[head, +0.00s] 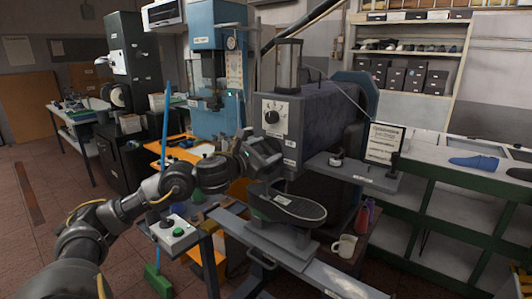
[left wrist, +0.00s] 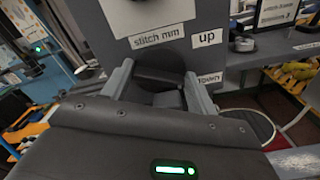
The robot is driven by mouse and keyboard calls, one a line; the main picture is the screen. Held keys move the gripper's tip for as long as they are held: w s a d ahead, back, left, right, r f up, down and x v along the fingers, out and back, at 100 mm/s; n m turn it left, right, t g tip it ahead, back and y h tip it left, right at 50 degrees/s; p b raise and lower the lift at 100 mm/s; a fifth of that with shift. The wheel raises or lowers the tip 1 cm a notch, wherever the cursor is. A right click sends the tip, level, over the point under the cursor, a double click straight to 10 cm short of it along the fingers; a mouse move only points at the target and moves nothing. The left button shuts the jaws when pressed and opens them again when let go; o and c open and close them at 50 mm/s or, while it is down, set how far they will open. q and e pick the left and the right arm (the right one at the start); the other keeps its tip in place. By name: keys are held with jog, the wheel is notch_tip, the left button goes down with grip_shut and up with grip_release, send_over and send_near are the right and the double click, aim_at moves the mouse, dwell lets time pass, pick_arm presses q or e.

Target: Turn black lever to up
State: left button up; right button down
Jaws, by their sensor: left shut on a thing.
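The black lever (left wrist: 160,68) sits on the grey front of the machine, below a "stitch mm" label. My left gripper (left wrist: 160,88) is shut on it, with one finger on each side, in the left wrist view. An "up" label (left wrist: 207,39) is to the right of the lever, and a second label (left wrist: 209,78) below it is partly hidden by a finger. In the head view my left gripper (head: 270,158) is at the machine's front (head: 285,125), under the round dial (head: 272,115); it hides the lever there. My right gripper is not in view.
A dark shoe-shaped plate (head: 293,206) sits on the machine's base below the gripper. A small box with buttons (head: 175,234) stands under my left arm. A white mug (head: 344,246) is at the lower right. A green-framed bench (head: 440,190) stands further right.

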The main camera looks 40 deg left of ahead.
pick_arm(q)
jog(key=n, duration=0.2)
jog(key=shift+n+b, duration=0.3)
jog(key=shift+b, duration=0.05)
jog(key=n, duration=0.3)
jog(key=shift+a+n, duration=0.15)
jog(key=shift+n, duration=0.15)
jog(key=n, duration=0.2)
jog(key=shift+n, duration=0.3)
jog(key=shift+a+n, duration=0.15)
jog(key=shift+n, duration=1.65)
jog(key=o, duration=1)
